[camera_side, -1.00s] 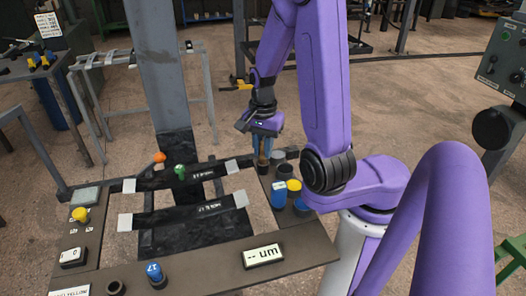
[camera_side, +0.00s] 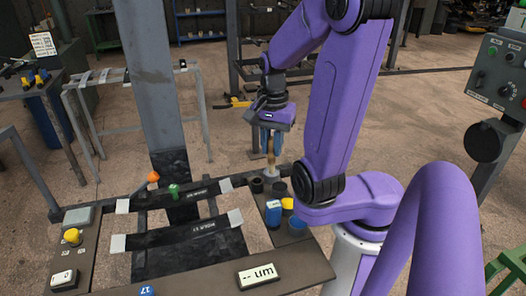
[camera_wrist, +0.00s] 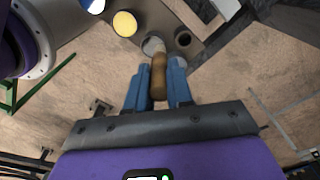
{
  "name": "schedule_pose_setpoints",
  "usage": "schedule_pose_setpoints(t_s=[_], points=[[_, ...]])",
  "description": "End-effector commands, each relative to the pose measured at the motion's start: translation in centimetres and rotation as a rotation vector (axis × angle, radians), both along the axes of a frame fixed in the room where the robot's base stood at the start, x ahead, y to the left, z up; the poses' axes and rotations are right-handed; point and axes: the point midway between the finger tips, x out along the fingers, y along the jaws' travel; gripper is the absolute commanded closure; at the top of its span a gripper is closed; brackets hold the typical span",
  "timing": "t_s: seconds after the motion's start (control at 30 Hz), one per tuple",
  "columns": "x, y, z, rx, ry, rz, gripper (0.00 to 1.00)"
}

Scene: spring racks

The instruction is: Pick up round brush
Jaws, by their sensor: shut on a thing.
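The round brush (camera_side: 270,158) has a brown wooden handle and a pale end pointing down. My gripper (camera_side: 269,142) is shut on its handle, with blue fingers on either side. The brush hangs upright above the dark cups at the back right of the bench, and its lower end shows in the side view. In the wrist view the brush (camera_wrist: 159,76) lies between the blue fingertips (camera_wrist: 157,84), its pale end reaching over a round holder.
A dark cup (camera_side: 257,185) stands below the brush. A blue container (camera_side: 273,214) and a yellow-topped one (camera_side: 288,204) stand nearby. A green knob (camera_side: 174,191) and an orange knob (camera_side: 153,177) are left.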

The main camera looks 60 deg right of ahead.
Motion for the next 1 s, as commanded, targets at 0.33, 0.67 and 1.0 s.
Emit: schedule_pose_setpoints(t_s=[0.33,0.67,1.0], points=[[-5.1,0.8,2.5,-0.005,-0.004,-0.006,1.00],[-8.4,1.4,4.0,-0.002,0.000,-0.005,1.00],[-9.2,1.6,4.3,0.001,0.001,-0.001,1.00]])
